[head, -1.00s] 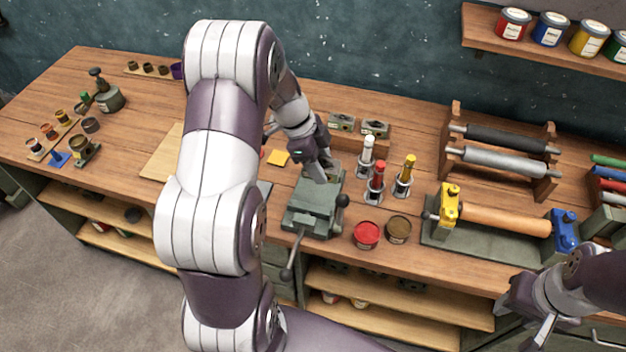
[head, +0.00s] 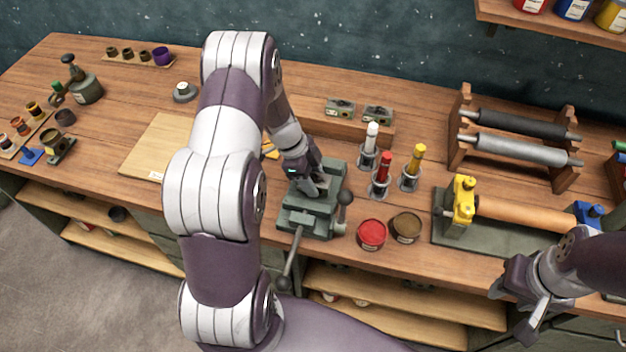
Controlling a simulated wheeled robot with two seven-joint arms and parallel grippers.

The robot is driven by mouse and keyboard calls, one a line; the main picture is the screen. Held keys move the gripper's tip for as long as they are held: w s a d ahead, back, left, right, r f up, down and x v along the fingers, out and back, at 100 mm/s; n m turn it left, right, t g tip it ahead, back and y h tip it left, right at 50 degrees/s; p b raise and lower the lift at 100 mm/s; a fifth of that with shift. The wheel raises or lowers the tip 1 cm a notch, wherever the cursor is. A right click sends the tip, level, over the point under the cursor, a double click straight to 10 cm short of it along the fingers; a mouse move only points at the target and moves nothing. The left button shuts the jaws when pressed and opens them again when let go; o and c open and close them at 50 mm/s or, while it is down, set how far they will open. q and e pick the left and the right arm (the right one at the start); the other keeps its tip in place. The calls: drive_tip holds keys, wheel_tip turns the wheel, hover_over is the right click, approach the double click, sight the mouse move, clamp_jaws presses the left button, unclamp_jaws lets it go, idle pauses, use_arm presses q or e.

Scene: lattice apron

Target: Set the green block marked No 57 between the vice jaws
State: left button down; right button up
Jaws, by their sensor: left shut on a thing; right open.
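The grey-green vice (head: 298,221) stands at the front edge of the bench, its lever hanging over the edge. My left gripper (head: 320,187) comes down from above onto the top of the vice, at its jaws. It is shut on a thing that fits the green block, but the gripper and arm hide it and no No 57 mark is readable. I cannot tell how deep it sits between the jaws. My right gripper (head: 528,308) is open and empty, low at the right in front of the bench.
Red and brown tins (head: 371,234) and several ink tubes in stands (head: 381,177) stand close right of the vice. Two small metal blocks (head: 340,107) lie behind. A roller on a press (head: 520,212) is further right. My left arm hides bench left of the vice.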

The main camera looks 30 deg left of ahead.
use_arm(q)
drive_tip(key=shift+f, duration=0.9)
drive_tip(key=shift+w+f, duration=0.15)
drive_tip(key=c, duration=0.7)
unclamp_jaws()
drive_tip(key=shift+s, duration=0.2)
use_arm(e)
drive_tip(key=shift+s+r, duration=0.1)
drive_tip(key=shift+r, duration=0.2)
